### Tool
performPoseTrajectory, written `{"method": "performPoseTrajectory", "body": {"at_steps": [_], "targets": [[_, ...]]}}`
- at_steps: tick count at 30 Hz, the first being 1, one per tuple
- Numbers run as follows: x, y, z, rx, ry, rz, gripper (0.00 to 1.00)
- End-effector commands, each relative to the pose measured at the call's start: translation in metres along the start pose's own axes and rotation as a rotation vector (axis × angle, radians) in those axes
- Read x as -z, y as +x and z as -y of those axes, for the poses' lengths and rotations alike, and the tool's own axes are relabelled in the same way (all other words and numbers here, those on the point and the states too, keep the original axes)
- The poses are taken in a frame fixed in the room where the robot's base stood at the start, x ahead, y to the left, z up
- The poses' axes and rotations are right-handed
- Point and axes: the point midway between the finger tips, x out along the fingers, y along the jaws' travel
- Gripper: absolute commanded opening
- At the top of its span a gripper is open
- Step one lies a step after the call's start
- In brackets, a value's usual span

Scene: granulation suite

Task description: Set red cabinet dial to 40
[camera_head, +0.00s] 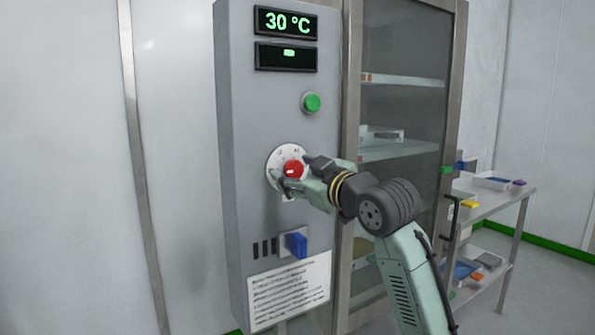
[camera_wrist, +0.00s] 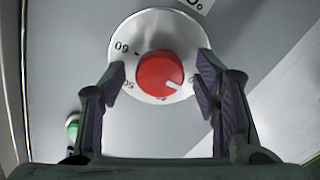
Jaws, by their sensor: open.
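The red dial (camera_head: 293,169) sits on a round white scale plate on the front of the grey cabinet panel (camera_head: 240,130). In the wrist view the red dial (camera_wrist: 160,74) has a white pointer mark toward its lower right, and "60" and "50" are readable on the plate's left side. The upper display (camera_head: 286,23) reads "30 °C". My gripper (camera_head: 292,174) is at the dial. In the wrist view my gripper (camera_wrist: 161,85) is open, with one finger on each side of the dial and gaps between. Part of the scale is hidden by the right finger.
A green button (camera_head: 312,103) is above the dial, and a blue switch (camera_head: 297,244) and white label (camera_head: 289,290) are below. A glass-doored cabinet (camera_head: 403,100) stands to the right. A steel cart (camera_head: 508,200) with trays stands further right.

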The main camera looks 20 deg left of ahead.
Motion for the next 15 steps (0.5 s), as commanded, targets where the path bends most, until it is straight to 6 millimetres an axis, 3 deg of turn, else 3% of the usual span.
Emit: {"method": "performPoseTrajectory", "body": {"at_steps": [15], "targets": [[0.0003, -0.0004, 0.0001, 0.0, 0.0, 0.0, 0.25]]}}
